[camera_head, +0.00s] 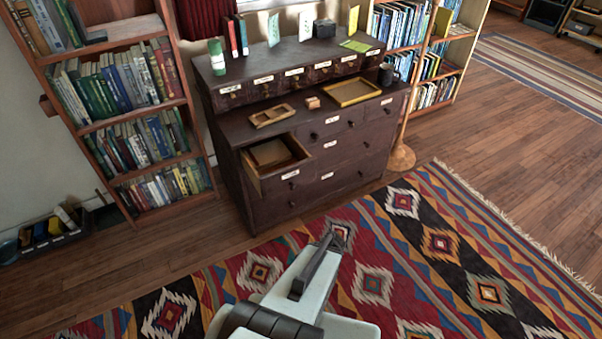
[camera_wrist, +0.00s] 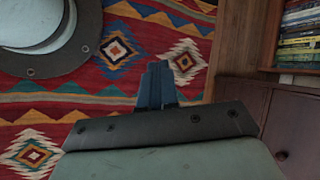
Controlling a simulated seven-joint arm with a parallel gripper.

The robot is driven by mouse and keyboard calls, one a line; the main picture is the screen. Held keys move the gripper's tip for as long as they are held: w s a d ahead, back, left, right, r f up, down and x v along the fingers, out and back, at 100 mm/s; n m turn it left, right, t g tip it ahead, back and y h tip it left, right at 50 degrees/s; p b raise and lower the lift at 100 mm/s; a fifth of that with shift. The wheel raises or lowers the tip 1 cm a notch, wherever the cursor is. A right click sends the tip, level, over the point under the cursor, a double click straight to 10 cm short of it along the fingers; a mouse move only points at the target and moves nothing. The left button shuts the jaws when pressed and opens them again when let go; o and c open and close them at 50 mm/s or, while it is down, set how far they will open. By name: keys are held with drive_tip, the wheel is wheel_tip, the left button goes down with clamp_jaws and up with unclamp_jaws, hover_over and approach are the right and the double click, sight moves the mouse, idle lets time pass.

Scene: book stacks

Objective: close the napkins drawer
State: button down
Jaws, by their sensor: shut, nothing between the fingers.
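A dark wooden cabinet (camera_head: 345,163) stands against the wall in the head view. One drawer (camera_head: 284,180) at its upper left is pulled out, with a white label and light wood sides; the label is too small to read. Something brown lies inside it. The other drawers look shut. My gripper (camera_head: 328,241) is in front of the cabinet, above the rug, apart from the open drawer. In the wrist view my gripper (camera_wrist: 157,84) has its fingers together, with nothing between them. A cabinet front with a round knob (camera_wrist: 281,155) shows at the lower right there.
Bookcases flank the cabinet, left (camera_head: 127,110) and right (camera_head: 430,62). A patterned rug (camera_head: 440,240) covers the floor.

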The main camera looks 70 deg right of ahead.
sight(297, 167)
drive_tip(key=shift+s+d+r+m+t+h, duration=1.2)
drive_tip(key=shift+d+r+m+t+h, duration=2)
drive_tip(key=shift+d+r+m+h, duration=5.6)
drive_tip(key=w+d+m, duration=0.1)
drive_tip(key=w+d, duration=0.2)
drive_tip(key=d, duration=0.1)
drive_tip(key=w+d+m+y, duration=0.1)
drive_tip(key=w+d+m, duration=0.1)
drive_tip(key=w+d, duration=0.1)
drive_tip(key=w+d+m+y, duration=0.1)
drive_tip(key=w+d, duration=0.2)
drive_tip(key=d, duration=0.2)
drive_tip(key=shift+w+d+r+m, duration=0.2)
drive_tip(key=shift+w+r+m, duration=0.1)
drive_tip(key=shift+r, duration=0.05)
drive_tip(key=x, duration=1.8)
drive_tip(key=shift+w+f, duration=0.3)
